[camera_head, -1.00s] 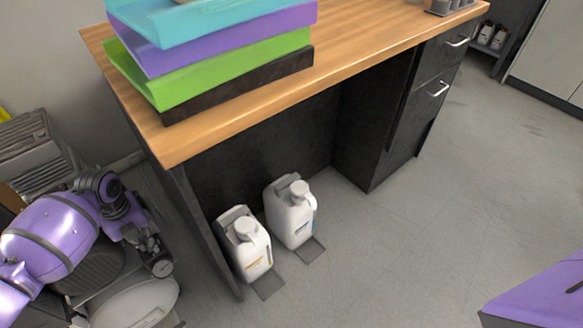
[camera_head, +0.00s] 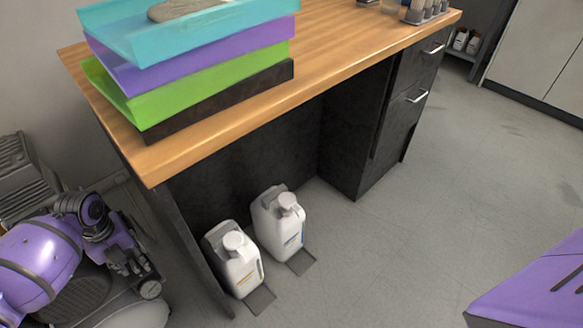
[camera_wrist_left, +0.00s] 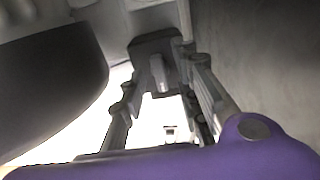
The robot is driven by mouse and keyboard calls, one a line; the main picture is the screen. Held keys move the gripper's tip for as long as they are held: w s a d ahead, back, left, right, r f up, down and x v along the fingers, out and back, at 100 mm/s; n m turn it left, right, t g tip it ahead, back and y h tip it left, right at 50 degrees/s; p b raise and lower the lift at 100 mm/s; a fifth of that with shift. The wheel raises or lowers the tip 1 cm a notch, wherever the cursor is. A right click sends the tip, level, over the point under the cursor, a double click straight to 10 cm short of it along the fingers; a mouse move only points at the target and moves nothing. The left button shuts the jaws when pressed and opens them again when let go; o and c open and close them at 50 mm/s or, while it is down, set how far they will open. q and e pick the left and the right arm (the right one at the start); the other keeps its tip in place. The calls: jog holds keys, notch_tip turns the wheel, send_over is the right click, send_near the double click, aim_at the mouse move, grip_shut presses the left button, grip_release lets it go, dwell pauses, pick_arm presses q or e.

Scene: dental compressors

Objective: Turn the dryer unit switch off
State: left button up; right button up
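My left gripper (camera_head: 140,275) is low at the left of the head view, beside the compressor equipment and left of the desk's side panel. In the left wrist view its two fingers (camera_wrist_left: 163,115) stand apart, with a bright gap between them. A dark block (camera_wrist_left: 148,48) with a light grey stub (camera_wrist_left: 158,72) shows between and beyond the fingers. It may be the dryer unit switch, but I cannot tell for sure. I cannot tell whether the fingers touch it. My right gripper is not in view.
A grey ribbed unit (camera_head: 22,180) and a pale rounded tank (camera_head: 135,314) are at the left. The wooden desk (camera_head: 330,62) carries stacked trays (camera_head: 190,75). Two white jugs (camera_head: 236,264) stand under it.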

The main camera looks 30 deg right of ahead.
aim_at(133, 265)
pick_arm(q)
notch_tip(133, 265, up, 12)
dwell(0.4)
jog(key=shift+f, duration=0.1)
dwell(0.3)
